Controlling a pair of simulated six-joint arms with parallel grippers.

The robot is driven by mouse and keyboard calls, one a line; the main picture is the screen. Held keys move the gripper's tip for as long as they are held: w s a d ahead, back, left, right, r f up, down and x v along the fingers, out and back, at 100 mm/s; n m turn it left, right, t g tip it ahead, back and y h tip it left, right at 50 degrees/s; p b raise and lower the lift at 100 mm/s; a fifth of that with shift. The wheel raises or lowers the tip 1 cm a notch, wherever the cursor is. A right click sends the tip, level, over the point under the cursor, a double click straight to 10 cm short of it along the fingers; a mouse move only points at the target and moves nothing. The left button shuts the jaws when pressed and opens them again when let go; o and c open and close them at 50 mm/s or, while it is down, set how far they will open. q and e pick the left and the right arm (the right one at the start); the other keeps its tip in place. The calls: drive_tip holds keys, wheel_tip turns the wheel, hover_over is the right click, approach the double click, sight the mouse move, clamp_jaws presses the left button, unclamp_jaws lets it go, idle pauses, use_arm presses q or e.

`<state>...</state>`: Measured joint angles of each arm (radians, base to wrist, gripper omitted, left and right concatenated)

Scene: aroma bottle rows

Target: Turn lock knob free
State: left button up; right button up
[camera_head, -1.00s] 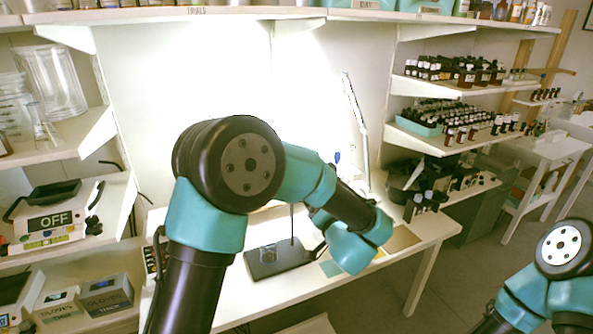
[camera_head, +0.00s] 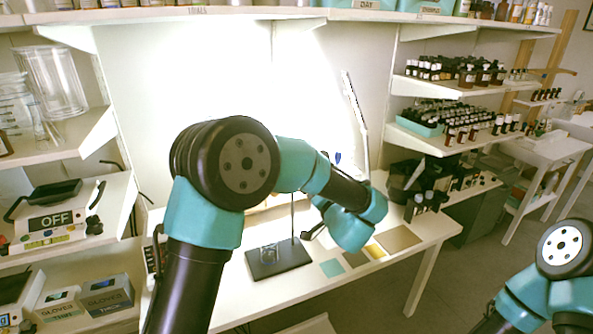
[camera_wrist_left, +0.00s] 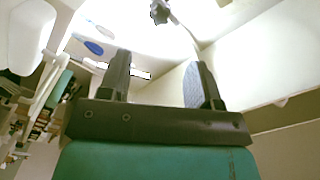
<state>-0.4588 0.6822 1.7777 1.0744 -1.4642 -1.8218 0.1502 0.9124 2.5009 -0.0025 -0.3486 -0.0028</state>
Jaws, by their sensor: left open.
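A stand with a dark base (camera_head: 268,262) and a thin upright rod (camera_head: 292,218) is on the table. I cannot make out a lock knob in the head view, where my left arm covers part of the stand area. In the left wrist view a small dark clamp-like piece (camera_wrist_left: 161,11) shows at the top edge, beyond the fingertips; I cannot tell whether it is the knob. My left gripper (camera_wrist_left: 155,70) is open with nothing between its fingers. In the head view it is right of the rod, mostly hidden by my wrist. My right gripper is out of view.
Coloured flat squares (camera_head: 332,267) lie on the table to the right. Dark bottles (camera_head: 421,203) stand farther right. A tall thin lamp-like arm (camera_head: 355,115) rises behind. The table front (camera_head: 330,290) is clear.

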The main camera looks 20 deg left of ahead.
use_arm(q)
drive_tip(key=x, duration=1.3)
drive_tip(key=shift+w+a, duration=0.1)
drive_tip(key=shift+w, duration=0.05)
drive_tip(key=c, duration=0.9)
drive_tip(key=shift+c, duration=0.2)
